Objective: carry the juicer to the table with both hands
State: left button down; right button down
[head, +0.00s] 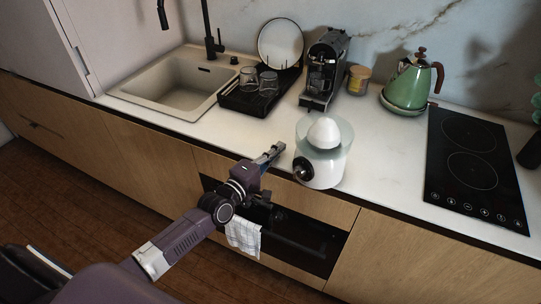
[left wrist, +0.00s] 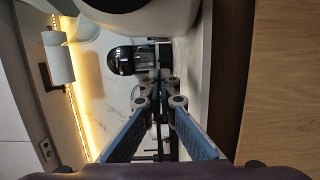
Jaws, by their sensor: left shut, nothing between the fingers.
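The juicer (head: 323,168) stands upright on the white counter near its front edge, with a white cone on top and a dark knob on its left side. My left gripper (head: 276,150) is just left of the juicer, at about the counter's front edge, with a small gap visible between them. The gripper is shut and empty. In the left wrist view, the fingers (left wrist: 160,88) come together, and the pale juicer body (left wrist: 165,18) fills the top edge. My right gripper and the table are not in view.
Behind the juicer are a coffee machine (head: 323,72), a jar (head: 358,79) and a green kettle (head: 408,82). A black cooktop (head: 473,165) lies to the right. A dish rack (head: 250,98) and sink (head: 172,80) are to the left. A towel (head: 244,237) hangs below.

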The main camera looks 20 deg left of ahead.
aim_at(292, 160)
pick_arm(q)
jog(key=x, duration=0.3)
jog(key=shift+w+r, duration=0.1)
jog(key=d+p, duration=0.1)
jog(key=s+d+p, duration=0.1)
jog(key=shift+d, duration=0.35)
jog(key=shift+s+d+p, duration=0.45)
jog(key=shift+w, duration=0.1)
